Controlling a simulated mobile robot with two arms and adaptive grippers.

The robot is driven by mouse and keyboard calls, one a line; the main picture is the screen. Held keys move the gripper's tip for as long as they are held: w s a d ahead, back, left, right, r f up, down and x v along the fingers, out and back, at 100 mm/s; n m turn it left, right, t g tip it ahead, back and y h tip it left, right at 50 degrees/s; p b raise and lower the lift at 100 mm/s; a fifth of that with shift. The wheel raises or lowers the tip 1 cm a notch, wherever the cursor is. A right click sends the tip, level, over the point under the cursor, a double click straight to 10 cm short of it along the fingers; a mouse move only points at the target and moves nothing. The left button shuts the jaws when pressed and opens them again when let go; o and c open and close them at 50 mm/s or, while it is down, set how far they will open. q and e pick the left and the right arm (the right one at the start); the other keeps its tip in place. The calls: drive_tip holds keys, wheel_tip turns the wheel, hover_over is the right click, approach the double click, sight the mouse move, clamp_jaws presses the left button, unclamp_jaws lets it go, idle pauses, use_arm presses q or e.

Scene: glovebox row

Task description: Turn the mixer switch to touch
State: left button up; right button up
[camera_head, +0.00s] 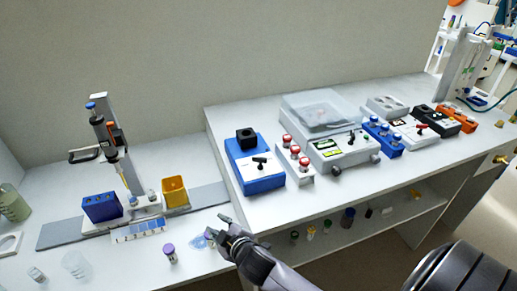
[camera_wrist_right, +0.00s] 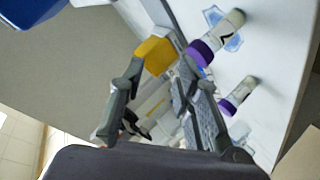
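The mixer appears to be the blue box (camera_head: 262,183) with a black cup head (camera_head: 246,139) and a white sloping front panel. A small dark switch (camera_head: 260,162) sits on that panel; its marks are too small to read. My right gripper (camera_head: 215,226) is open and empty, in front of and lower left of the mixer, apart from it. In the right wrist view, the right gripper's fingers (camera_wrist_right: 155,105) are spread with a gap between them. A blue corner (camera_wrist_right: 25,12) at the top left of that view may be the mixer. My left gripper is not in view.
A yellow box (camera_head: 175,192) and a pipette stand (camera_head: 112,140) are at left.

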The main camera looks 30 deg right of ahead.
drive_tip(key=w+a+r+n+t+y, duration=0.2)
drive_tip(key=w+a+r+n+y, duration=0.15)
drive_tip(key=r, duration=0.35)
drive_tip(key=w+a+r+n+t+y, duration=0.25)
drive_tip(key=w+r+n, duration=0.2)
drive_tip(key=r, duration=0.25)
drive_tip(key=w+a+r+n+g+y, duration=0.2)
drive_tip(key=a+r+n+g+y, duration=0.6)
drive_tip(key=n, duration=0.9)
wheel_tip(320, 180, up, 8)
drive_tip(key=n+g+h+p, duration=0.2)
drive_tip(key=n+g+h, duration=0.8)
drive_tip(key=h, duration=0.4)
hover_over(264, 158)
drive_tip(key=n, duration=0.1)
drive_tip(key=shift+t, duration=0.35)
wheel_tip(264, 158, down, 18)
drive_tip(key=p, duration=0.4)
drive_tip(key=shift+r, duration=0.2)
